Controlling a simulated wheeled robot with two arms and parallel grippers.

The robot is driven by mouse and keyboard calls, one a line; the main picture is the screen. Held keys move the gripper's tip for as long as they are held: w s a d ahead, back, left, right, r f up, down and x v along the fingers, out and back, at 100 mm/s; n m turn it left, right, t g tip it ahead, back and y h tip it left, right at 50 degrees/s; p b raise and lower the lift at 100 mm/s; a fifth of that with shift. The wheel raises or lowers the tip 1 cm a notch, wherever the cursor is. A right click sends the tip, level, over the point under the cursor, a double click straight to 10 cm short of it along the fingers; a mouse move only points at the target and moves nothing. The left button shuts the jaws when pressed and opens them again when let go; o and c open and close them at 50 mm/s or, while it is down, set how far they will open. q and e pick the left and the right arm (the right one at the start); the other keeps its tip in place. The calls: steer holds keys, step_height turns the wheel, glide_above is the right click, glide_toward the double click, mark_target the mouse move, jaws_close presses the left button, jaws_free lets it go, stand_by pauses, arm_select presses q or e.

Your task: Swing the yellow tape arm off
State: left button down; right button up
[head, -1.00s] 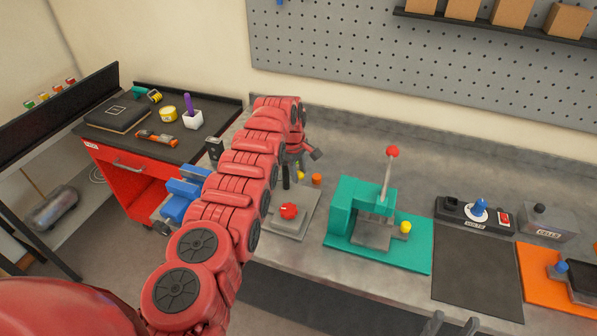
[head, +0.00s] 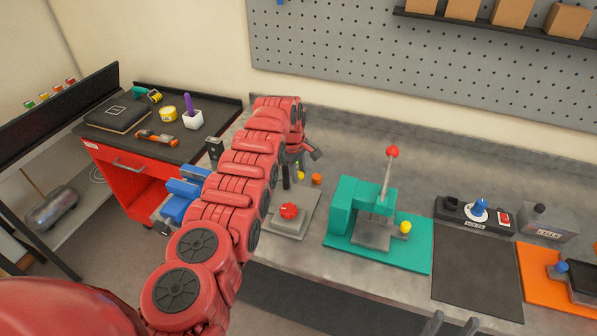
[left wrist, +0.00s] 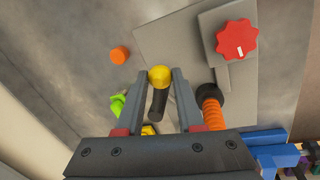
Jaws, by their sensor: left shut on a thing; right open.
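In the left wrist view a yellow-capped dark post (left wrist: 158,98) stands between the fingers of my left gripper (left wrist: 160,74), which is shut on it near the yellow top. A yellow bit (head: 300,175) shows beside the arm. My right gripper (head: 451,325) is open and empty at the bottom edge.
An orange ribbed part (left wrist: 209,106) and a green piece (left wrist: 118,104) flank my left fingers. A teal press (head: 352,205) stands to the right. Bare bench lies behind the press.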

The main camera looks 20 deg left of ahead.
arm_select(q)
steer(key=shift+r, duration=0.1)
steer(key=shift+s+a+r+m+p, duration=0.15)
steer(key=shift+r+m+p, duration=0.15)
steer(key=shift+p, duration=0.55)
steer(key=shift+s+a+f+m, duration=0.15)
steer(key=shift+s+m, duration=0.05)
steer(key=shift+m, duration=0.2)
steer(key=shift+a+f+m, duration=0.15)
steer(key=shift+f+m, duration=0.15)
steer(key=shift+s+r+m+h, duration=0.1)
steer(key=shift+s+m+h, duration=0.1)
steer(key=shift+m+h, duration=0.15)
steer(key=c, duration=0.5)
jaws_free()
steer(key=shift+a, duration=0.1)
steer(key=shift+c, duration=0.2)
